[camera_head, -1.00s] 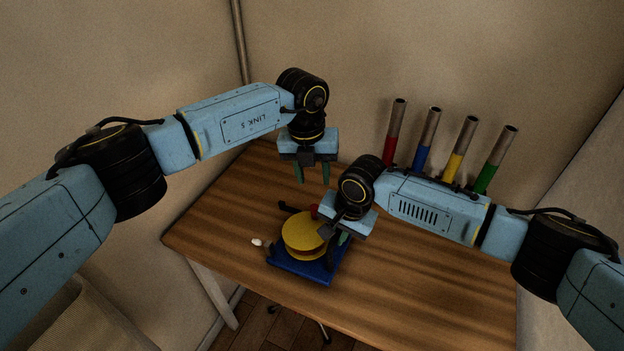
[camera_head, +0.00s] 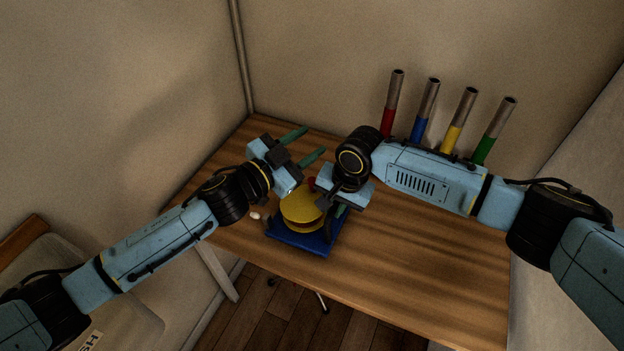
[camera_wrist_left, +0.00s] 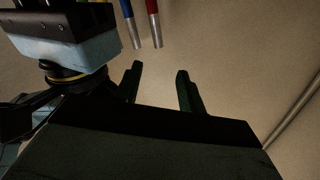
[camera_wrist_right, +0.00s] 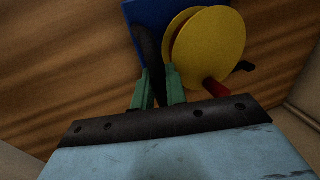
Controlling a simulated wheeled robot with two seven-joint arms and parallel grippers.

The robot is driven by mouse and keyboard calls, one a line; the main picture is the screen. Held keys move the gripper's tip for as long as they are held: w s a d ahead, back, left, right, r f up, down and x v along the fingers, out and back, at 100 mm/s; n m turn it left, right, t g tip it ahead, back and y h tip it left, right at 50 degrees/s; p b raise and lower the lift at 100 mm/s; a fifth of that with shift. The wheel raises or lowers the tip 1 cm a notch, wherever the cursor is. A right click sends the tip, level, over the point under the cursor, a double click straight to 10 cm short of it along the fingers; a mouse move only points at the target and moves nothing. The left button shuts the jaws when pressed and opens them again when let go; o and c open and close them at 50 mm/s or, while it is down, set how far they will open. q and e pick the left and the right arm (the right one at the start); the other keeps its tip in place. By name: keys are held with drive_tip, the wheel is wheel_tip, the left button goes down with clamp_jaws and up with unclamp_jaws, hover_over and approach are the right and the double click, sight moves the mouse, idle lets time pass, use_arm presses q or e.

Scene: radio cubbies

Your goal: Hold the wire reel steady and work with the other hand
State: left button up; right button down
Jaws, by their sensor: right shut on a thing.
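The wire reel (camera_head: 302,207) has yellow discs and sits on a blue base (camera_head: 296,240) on the table. In the right wrist view the reel's yellow disc (camera_wrist_right: 212,45), a red handle (camera_wrist_right: 215,90) and a black upright (camera_wrist_right: 149,45) beside the disc show. My right gripper (camera_wrist_right: 157,80) is shut on that black upright; in the head view its fingers are partly hidden behind its own body. My left gripper (camera_head: 315,139) is open and empty, above and behind the reel, its green fingers pointing to the upper right. Its spread fingers show in the left wrist view (camera_wrist_left: 158,68).
Several grey-topped tubes with red (camera_head: 388,122), blue (camera_head: 418,129), yellow (camera_head: 452,138) and green (camera_head: 485,149) lower parts stand along the back. A small white piece (camera_head: 257,216) is left of the base. The wooden table (camera_head: 430,270) is clear at right front. A chair (camera_head: 75,275) stands at lower left.

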sight(310, 182)
use_arm(q)
drive_tip(key=s+a+f+n+g+y, duration=0.2)
drive_tip(key=s+a+f+n+y, duration=0.35)
drive_tip(key=f+n, duration=0.35)
drive_tip(key=shift+m+h, duration=0.25)
drive_tip(key=shift+m, duration=0.25)
drive_tip(key=x, duration=1.2)
drive_tip(key=shift+s+d+f, duration=0.25)
drive_tip(key=shift+f, duration=0.1)
clamp_jaws()
